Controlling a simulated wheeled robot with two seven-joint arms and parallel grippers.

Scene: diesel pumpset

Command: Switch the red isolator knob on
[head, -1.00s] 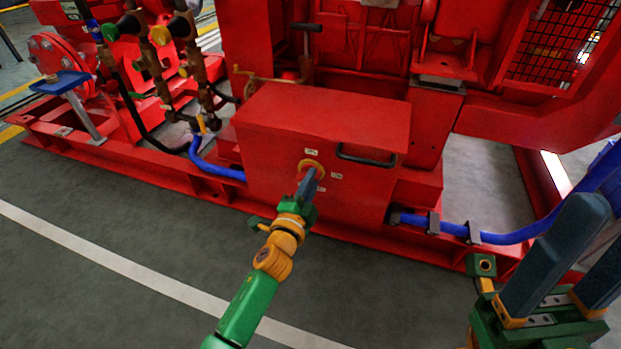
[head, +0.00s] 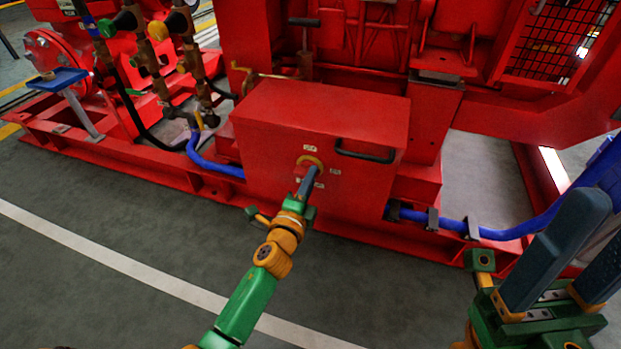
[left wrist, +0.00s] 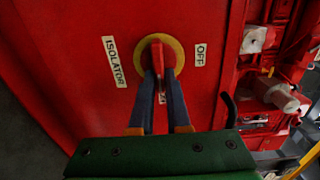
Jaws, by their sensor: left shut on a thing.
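The red isolator knob (left wrist: 157,56) sits on a round yellow plate (left wrist: 177,49) in the left wrist view. An "ISOLATOR" label (left wrist: 114,62) is left of it and an "OFF" label (left wrist: 200,55) is right of it. My left gripper (left wrist: 162,76) is shut on the knob, one blue finger on each side. In the head view the yellow plate (head: 309,160) is on the front of a red box, and my left gripper (head: 311,173) hides most of the knob. My right gripper (head: 578,245) is open and empty at the lower right.
The red box (head: 320,105) has a black handle (head: 365,154) close to the right of the knob. Blue hoses (head: 510,234) run along the red base frame. Valves and pipes (head: 160,50) stand at the left. The grey floor in front is clear.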

